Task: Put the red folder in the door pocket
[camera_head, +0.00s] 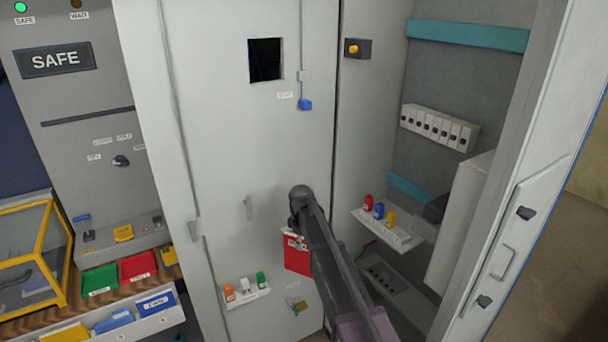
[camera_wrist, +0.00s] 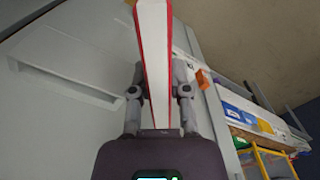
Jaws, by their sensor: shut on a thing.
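The red folder (camera_head: 298,258) hangs in front of the pale cabinet door, low and near the middle of the head view. The wrist view shows the folder (camera_wrist: 154,50) edge-on, with red covers and white pages between. My gripper (camera_wrist: 158,98) is shut on it, one finger on each side. In the head view my arm hides most of the gripper (camera_head: 296,240). I cannot tell for sure which part is the door pocket. A long pale recess or ledge (camera_wrist: 65,88) shows left of the folder in the wrist view, apart from it.
A small rack (camera_head: 246,296) with coloured items is on the door, lower left of the folder. Another rack (camera_head: 388,230) stands right of my arm. A pale box (camera_head: 462,220) juts out inside the cabinet. Coloured bins (camera_head: 138,266) and a yellow-framed case (camera_head: 35,255) stand left.

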